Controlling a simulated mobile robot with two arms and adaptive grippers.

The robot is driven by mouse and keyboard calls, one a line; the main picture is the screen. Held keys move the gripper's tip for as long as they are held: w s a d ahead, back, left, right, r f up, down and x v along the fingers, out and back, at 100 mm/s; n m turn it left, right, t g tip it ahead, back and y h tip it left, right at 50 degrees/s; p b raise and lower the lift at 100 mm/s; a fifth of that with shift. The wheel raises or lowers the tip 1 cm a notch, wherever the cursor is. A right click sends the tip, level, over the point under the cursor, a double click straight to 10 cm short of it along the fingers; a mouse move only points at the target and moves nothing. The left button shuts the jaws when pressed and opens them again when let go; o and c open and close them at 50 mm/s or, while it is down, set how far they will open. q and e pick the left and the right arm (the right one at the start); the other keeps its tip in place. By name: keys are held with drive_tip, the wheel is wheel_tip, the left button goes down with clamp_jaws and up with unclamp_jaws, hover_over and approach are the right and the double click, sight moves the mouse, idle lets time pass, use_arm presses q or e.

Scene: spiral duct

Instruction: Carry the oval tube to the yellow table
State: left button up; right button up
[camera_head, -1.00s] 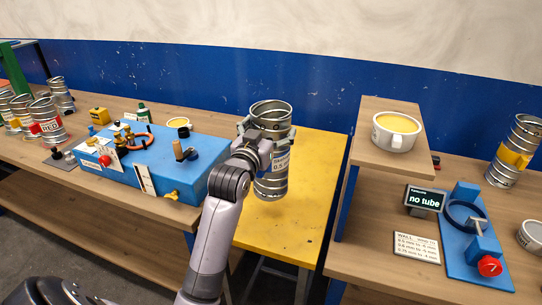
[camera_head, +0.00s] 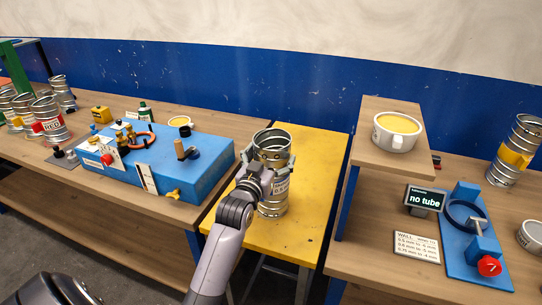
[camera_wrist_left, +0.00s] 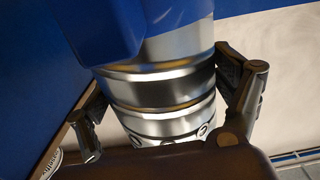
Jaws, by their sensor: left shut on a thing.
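The tube (camera_head: 274,201) is a silver ribbed metal cylinder with a white label, upright at the yellow table (camera_head: 304,187). I cannot tell whether its base touches the tabletop, nor whether its mouth is oval. My left gripper (camera_head: 264,160) is shut around its upper part from the near side. In the left wrist view the ribbed tube (camera_wrist_left: 165,90) lies between the two fingers of my left gripper (camera_wrist_left: 165,95). The right gripper is not in view.
A blue fixture box (camera_head: 200,178) stands on the wooden bench at left, near several other metal tubes (camera_head: 48,118). At right, a raised shelf (camera_head: 375,155) bears a cup (camera_head: 396,132).

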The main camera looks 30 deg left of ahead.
use_arm(q)
drive_tip(key=o, duration=1.7)
drive_tip(key=shift+o, duration=0.3)
drive_tip(key=shift+r, duration=0.15)
drive_tip(key=b+v, duration=0.2)
drive_tip(key=v, duration=1)
